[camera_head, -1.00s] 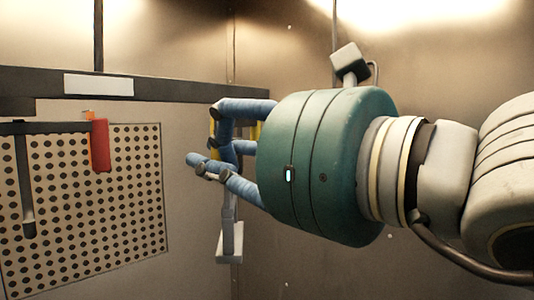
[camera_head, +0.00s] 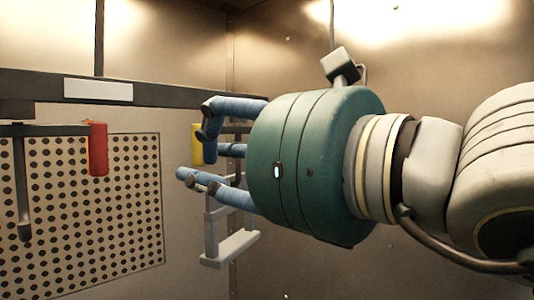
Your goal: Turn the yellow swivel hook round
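The yellow swivel hook (camera_head: 197,144) hangs below the dark rail, just left of my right gripper's upper finger, which covers part of it. Below it hangs a light grey bracket-like piece (camera_head: 230,247) with a flat foot, seen at an angle. My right gripper (camera_head: 194,147) comes in from the right with its blue fingers spread, one above and others below. I see nothing clamped between them; whether a finger touches the hook I cannot tell. My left gripper is out of view.
A dark rail (camera_head: 165,94) with a white label (camera_head: 98,90) crosses the back. A red hook (camera_head: 98,150) hangs from it to the left, beside a dark hanging bar (camera_head: 24,190). A perforated panel (camera_head: 125,205) stands behind. Bare booth walls enclose the right.

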